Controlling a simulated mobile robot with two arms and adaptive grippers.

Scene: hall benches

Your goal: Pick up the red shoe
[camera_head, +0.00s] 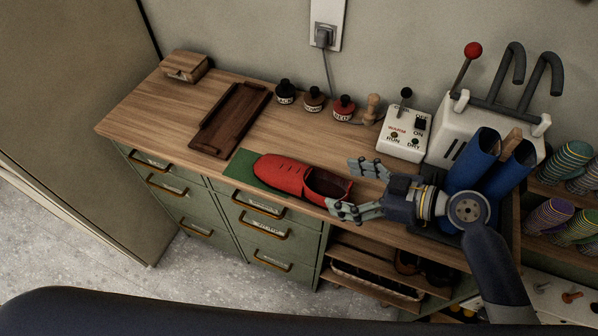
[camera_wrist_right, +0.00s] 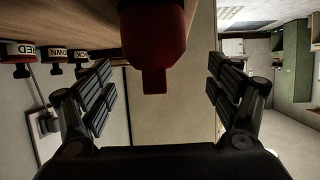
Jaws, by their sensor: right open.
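The red shoe (camera_head: 287,175) lies on the wooden bench top, its toe to the left over a green mat (camera_head: 240,168) and its open heel end to the right. My right gripper (camera_head: 346,188) is open at the heel end, with one finger on the far side and one on the near side. In the right wrist view the red shoe (camera_wrist_right: 152,45) shows at the top middle, between the spread fingers of my right gripper (camera_wrist_right: 160,95). Nothing is held between them. My left gripper is not in view.
Several polish jars (camera_head: 314,98) and a wooden brush (camera_head: 371,109) stand behind the shoe. A dark wooden tray (camera_head: 230,118) and a small wooden box (camera_head: 185,67) are to the left. A white switch box (camera_head: 404,133) and a machine with blue tubes (camera_head: 472,160) stand at right.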

